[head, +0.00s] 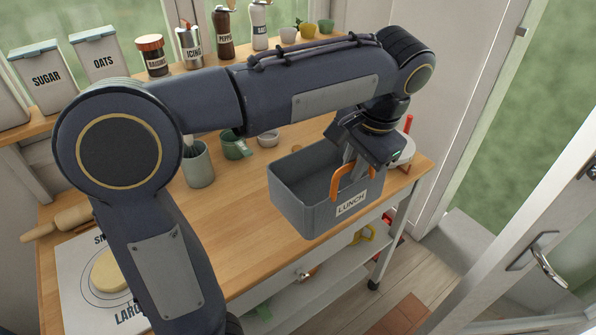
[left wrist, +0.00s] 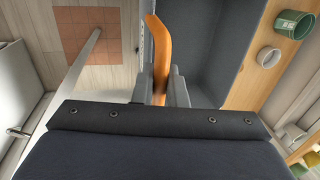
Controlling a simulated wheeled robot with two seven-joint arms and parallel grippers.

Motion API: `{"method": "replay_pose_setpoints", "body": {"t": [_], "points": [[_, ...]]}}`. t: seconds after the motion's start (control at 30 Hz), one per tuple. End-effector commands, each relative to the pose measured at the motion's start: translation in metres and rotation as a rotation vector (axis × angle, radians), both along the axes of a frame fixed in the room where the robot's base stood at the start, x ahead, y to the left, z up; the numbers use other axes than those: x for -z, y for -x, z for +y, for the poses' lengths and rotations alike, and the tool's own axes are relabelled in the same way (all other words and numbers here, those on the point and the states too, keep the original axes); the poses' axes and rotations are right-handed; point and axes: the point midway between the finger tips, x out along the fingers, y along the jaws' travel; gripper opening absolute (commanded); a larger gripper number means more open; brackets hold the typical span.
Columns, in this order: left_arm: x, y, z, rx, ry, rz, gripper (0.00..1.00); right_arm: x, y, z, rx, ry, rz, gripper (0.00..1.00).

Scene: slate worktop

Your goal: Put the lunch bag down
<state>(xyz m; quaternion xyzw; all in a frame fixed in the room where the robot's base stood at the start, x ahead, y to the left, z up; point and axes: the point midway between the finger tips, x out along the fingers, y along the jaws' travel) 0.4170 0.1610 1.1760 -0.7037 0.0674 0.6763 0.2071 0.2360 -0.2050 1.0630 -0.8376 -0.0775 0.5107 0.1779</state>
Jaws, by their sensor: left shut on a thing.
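The lunch bag (head: 310,211) is a grey open-topped box with a LUNCH label and an orange handle. In the head view it is at the right front part of the wooden worktop, reaching over its front edge; I cannot tell whether it touches the top. It looks empty. My left gripper (head: 346,172) is above its front side, shut on the orange handle. In the left wrist view the handle (left wrist: 160,52) stands between the fingers (left wrist: 160,86), with the bag's grey inside (left wrist: 200,40) beside it. My right gripper is not in view.
A green mug (head: 235,146), a small bowl (head: 268,138) and a utensil cup (head: 198,165) stand left of and behind the bag. A rolling pin (head: 58,224) and a printed mat (head: 75,290) lie at left. A glass door (head: 540,250) stands at right.

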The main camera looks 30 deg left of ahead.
Motion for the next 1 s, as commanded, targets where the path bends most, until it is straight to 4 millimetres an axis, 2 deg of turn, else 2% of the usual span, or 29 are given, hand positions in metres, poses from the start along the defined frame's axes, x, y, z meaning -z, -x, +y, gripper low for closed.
{"method": "replay_pose_setpoints", "body": {"t": [0.27, 0.4, 0.53, 0.83, 1.0], "points": [[0.028, -0.048, 0.048, -0.007, -0.003, 0.004, 0.00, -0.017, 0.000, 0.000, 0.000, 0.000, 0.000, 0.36], [0.054, -0.067, 0.066, -0.003, -0.002, 0.006, 0.00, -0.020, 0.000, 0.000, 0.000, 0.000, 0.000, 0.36], [0.073, -0.078, 0.077, -0.002, -0.002, 0.004, 0.00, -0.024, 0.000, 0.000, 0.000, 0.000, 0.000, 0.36], [0.098, -0.092, 0.090, -0.002, -0.002, 0.004, 0.00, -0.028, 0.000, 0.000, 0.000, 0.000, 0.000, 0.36], [0.121, -0.091, 0.088, 0.001, -0.001, 0.003, 0.00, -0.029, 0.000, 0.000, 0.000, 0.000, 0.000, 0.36]]}}
